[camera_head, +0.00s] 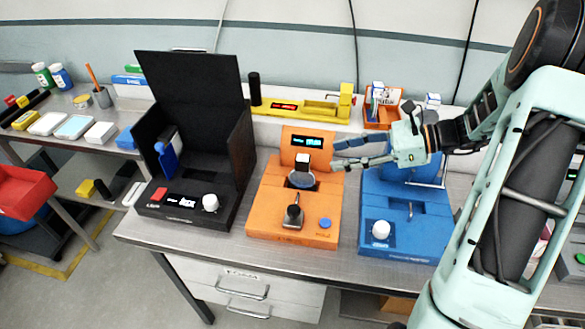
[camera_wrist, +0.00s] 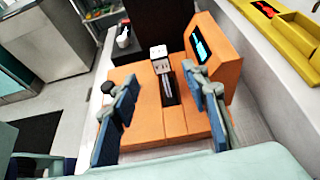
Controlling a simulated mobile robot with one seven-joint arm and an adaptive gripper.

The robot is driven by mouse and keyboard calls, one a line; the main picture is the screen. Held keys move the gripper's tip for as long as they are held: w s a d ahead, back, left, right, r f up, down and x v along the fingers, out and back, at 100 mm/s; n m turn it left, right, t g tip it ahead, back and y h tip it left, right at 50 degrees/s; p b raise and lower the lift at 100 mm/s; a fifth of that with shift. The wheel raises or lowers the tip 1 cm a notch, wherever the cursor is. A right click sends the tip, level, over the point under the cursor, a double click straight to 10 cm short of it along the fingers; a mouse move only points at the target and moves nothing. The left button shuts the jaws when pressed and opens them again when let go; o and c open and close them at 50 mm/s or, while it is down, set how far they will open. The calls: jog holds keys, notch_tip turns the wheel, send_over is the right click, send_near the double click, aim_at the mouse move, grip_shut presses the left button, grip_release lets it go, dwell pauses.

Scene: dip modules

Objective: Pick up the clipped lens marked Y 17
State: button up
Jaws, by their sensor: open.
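A small white block with a dark face (camera_head: 303,161) stands above a grey round lens-like disc (camera_head: 302,180) on the orange module (camera_head: 268,200). This looks like the clipped lens, but I cannot read a Y 17 mark. In the wrist view the white block (camera_wrist: 158,53) stands upright on the orange module (camera_wrist: 140,110), ahead of and between my fingers; the disc is not clear there. My gripper (camera_head: 335,158) is open, just right of the block in the head view. In the wrist view my gripper (camera_wrist: 162,78) shows its two blue-padded fingers wide apart with nothing held.
A black module (camera_head: 180,215) with a raised lid stands left of the orange one. A blue module (camera_head: 405,225) stands right, under my arm. A yellow fixture (camera_head: 300,108) and an orange bin (camera_head: 378,118) line the back.

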aim_at(303, 161)
jog(key=p+x, duration=0.1)
jog(key=x, duration=0.9)
jog(key=shift+a+f, duration=0.15)
jog(key=shift+a, duration=0.15)
grip_shut()
